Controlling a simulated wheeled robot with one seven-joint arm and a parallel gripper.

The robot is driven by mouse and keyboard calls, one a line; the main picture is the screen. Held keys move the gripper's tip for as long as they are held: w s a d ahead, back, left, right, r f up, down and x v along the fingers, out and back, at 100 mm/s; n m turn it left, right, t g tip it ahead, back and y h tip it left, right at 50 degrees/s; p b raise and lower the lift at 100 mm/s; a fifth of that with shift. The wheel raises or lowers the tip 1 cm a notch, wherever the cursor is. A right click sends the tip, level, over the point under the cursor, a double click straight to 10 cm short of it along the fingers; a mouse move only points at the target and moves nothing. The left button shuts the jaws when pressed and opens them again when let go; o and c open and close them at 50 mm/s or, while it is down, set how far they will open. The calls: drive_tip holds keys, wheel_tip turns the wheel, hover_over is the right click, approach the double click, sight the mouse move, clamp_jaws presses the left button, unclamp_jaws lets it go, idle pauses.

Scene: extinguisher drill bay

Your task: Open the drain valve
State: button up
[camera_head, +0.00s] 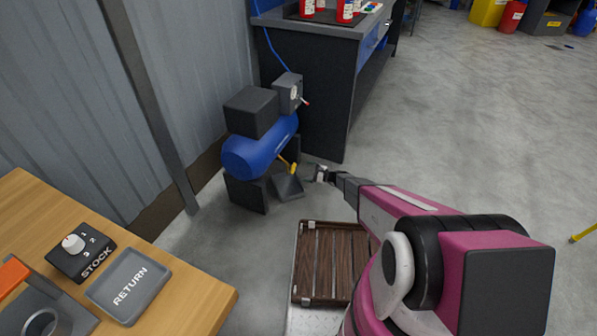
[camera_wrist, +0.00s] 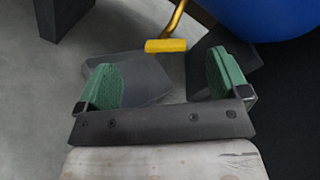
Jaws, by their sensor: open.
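The blue compressor tank (camera_head: 260,148) stands on dark feet by the corrugated wall. A drain valve with a yellow lever (camera_head: 292,167) hangs from its underside. In the wrist view the yellow lever grip (camera_wrist: 166,45) lies crosswise on the end of a brass-coloured stem (camera_wrist: 178,17). My gripper (camera_head: 322,173) is just right of the valve in the head view. In the wrist view my gripper (camera_wrist: 164,85) is open, with green pads apart and nothing between them. The lever grip is beyond the fingertips, roughly centred between them. I cannot tell whether they touch.
A grey tray-like piece (camera_head: 287,187) lies on the floor below the valve. A dark workbench (camera_head: 312,90) with red extinguishers (camera_head: 345,11) stands behind. A wooden table (camera_head: 195,297) with a RETURN tray (camera_head: 128,286) is at left.

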sight(293, 168)
drive_tip(key=s+d+r+n+g+h, duration=0.3)
drive_tip(key=s+d+r+n+h, duration=0.45)
drive_tip(key=s+r, duration=0.6)
drive_tip(key=s+d+r+n+g+h, duration=0.2)
drive_tip(key=s+d+r+n+h, duration=0.25)
drive_tip(key=s+d+r, duration=0.75)
drive_tip(key=w+a+f+m+t+y, duration=0.2)
drive_tip(key=w+a+f+m+y, duration=0.3)
drive_tip(key=w+f, duration=0.45)
drive_tip(key=w+a+f+m+t+y, duration=0.2)
drive_tip(key=w+a+f+m+y, duration=0.15)
drive_tip(key=w+a+f, duration=0.55)
drive_tip(key=w+a+f+m+t+y, duration=0.2)
drive_tip(key=w+a+f+m+y, duration=0.25)
drive_tip(key=w+f, duration=0.45)
drive_tip(key=shift+h, duration=0.3)
drive_tip(key=x, duration=1)
drive_tip(key=shift+s+a+f, duration=0.15)
drive_tip(key=shift+a+f, duration=0.05)
drive_tip(key=shift+f, duration=0.15)
drive_tip(key=c, duration=0.9)
